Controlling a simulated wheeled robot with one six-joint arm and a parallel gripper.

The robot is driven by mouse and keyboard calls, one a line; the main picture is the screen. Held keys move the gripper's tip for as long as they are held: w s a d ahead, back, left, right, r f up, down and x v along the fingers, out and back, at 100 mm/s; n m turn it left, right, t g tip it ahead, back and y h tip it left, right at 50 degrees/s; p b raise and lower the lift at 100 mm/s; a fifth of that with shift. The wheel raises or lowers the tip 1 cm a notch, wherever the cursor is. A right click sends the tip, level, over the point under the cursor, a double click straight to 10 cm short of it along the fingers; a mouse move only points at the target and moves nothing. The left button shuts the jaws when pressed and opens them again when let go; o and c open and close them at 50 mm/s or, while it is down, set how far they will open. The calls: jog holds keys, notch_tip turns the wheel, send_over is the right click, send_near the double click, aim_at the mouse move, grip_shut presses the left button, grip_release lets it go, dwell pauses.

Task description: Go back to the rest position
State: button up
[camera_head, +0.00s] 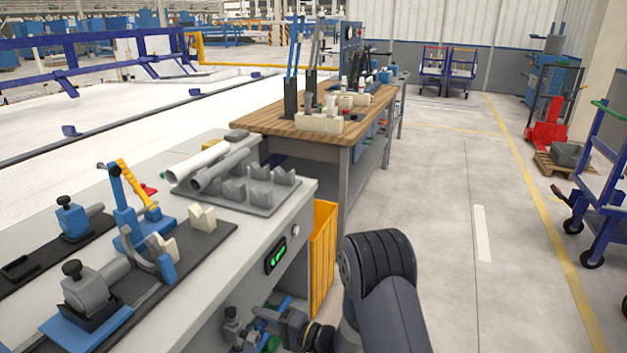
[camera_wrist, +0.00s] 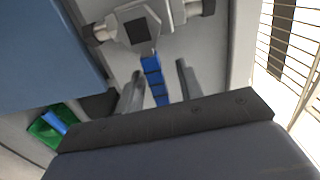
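In the wrist view, my gripper (camera_wrist: 160,85) shows two grey fingers standing apart with nothing visible held between them. A blue segmented strip and a grey fitting lie beyond the fingers. In the head view, my dark grey arm (camera_head: 385,290) hangs low at the bottom, right of the workbench; I cannot make out the fingers there. On the bench, a white pipe (camera_head: 198,160) and a grey pipe (camera_head: 220,171) lie side by side at the back edge of a grey tray (camera_head: 262,209) with several V-shaped blocks.
The grey workbench (camera_head: 295,205) carries a blue-handled clamp fixture (camera_head: 127,210) and a grey clamp (camera_head: 90,285). A yellow bin (camera_head: 322,255) stands beside the bench, close to my arm. A wooden table (camera_head: 270,119) stands behind. The floor at right is open, with carts further right.

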jog(key=shift+s+r+n+b, duration=0.1)
jog(key=shift+r+n+b, duration=0.3)
jog(key=shift+n, duration=0.6)
jog(key=shift+d+r, duration=0.1)
